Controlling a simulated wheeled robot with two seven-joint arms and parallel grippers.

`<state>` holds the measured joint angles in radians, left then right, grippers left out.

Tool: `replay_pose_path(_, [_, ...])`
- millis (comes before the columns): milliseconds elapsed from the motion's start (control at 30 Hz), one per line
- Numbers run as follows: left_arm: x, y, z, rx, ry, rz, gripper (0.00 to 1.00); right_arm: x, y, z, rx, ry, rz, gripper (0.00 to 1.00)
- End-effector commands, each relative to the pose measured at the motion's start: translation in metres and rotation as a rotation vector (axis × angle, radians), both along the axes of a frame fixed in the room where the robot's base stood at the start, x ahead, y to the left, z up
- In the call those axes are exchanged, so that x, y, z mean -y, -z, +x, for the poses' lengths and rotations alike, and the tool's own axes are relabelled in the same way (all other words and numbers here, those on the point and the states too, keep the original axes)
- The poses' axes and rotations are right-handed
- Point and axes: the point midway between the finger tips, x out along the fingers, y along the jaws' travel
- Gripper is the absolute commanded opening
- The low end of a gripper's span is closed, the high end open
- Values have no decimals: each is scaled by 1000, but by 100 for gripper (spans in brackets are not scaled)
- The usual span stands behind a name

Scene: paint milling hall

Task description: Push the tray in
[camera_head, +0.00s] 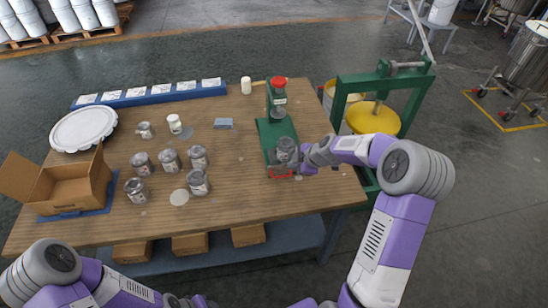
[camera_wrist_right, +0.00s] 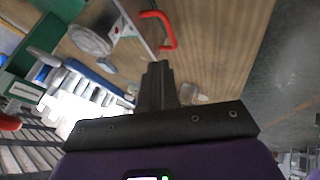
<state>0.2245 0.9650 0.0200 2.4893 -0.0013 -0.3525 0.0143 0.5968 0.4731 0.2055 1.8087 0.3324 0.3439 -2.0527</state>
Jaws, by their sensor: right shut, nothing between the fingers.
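A green bench machine (camera_head: 264,133) with a red knob on top stands at the right of the wooden table. A red handle (camera_head: 281,174) sits at its front, and a grey tin (camera_head: 287,147) stands just behind the handle. In the right wrist view the red handle (camera_wrist_right: 168,36) projects from a pale tray front (camera_wrist_right: 133,22). My right gripper (camera_head: 306,160) is at the right of the tin and handle. In the wrist view its shut fingers (camera_wrist_right: 155,72) are empty and end just below the handle; contact cannot be told. My left arm shows at bottom left, its gripper out of view.
Several tins (camera_head: 169,160) stand at the table's left and middle. An open cardboard box (camera_head: 72,186) and a white round lid (camera_head: 83,129) are at the left. A green frame (camera_head: 345,95) with a yellow pan (camera_head: 374,118) stands beyond the right edge. The table's front middle is clear.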

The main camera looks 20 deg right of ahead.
Motion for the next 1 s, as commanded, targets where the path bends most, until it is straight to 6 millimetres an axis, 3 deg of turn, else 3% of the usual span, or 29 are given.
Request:
replay_pose_path(167, [0,-1,-1,-2,1,0,43,-5,13,8,-3,-1,2,0])
replay_pose_path(600, [0,-1,-1,-1,-1,0,43,-23,71,47,-2,1,2,0])
replay_pose_path(1000, [0,-1,-1,-1,0,0,43,-26,80,54,-1,2,0,0])
